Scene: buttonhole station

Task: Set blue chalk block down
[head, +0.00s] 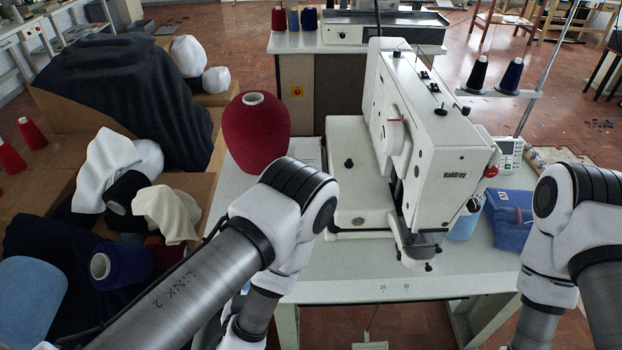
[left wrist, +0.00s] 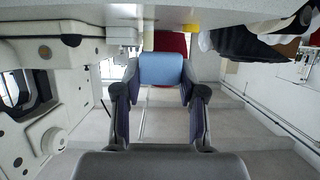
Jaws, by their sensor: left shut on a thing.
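The blue chalk block (left wrist: 161,69) is light blue and sits between the two fingers of my left gripper (left wrist: 160,80) in the left wrist view. The gripper is shut on it. Whether the block touches the table below cannot be told. In the head view my left arm covers the area of its gripper, and I cannot make out the block there. Only a link of my right arm shows at the right edge of the head view; its gripper is outside the picture.
A white sewing machine (head: 440,150) stands on the grey worktable (head: 350,268). A large red thread cone (head: 256,135) stands at the table's left. Folded blue cloth (head: 511,216) lies at the right. Cartons with cloth and yarn (head: 120,90) fill the left. The table's front strip looks clear.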

